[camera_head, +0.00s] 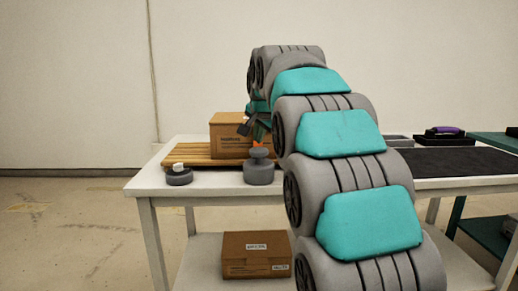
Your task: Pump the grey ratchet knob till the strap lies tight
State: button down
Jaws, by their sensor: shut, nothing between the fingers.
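A grey knob (259,168) with a narrow neck and wide base stands near the front edge of the white table. It looks like the ratchet knob. A small orange patch (258,144) shows just above it; I cannot tell if this is the strap. A brown carton (229,136) sits on a slatted wooden board (188,155) behind the knob. My gripper (247,127) is shut and empty in front of the carton, above and slightly left of the knob, apart from it. My arm hides the carton's right side, and no strap shows clearly.
A low dark round object (179,177) with a white top stands left of the knob on the white table (218,186). A second carton (256,256) lies on the lower shelf. A black mat (455,162) and a purple-handled item (443,131) are right of my arm.

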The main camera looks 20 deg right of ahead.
aim_at(258, 150)
jog(key=shift+r+p, duration=1.6)
jog(key=shift+r, duration=0.95)
dwell(1.0)
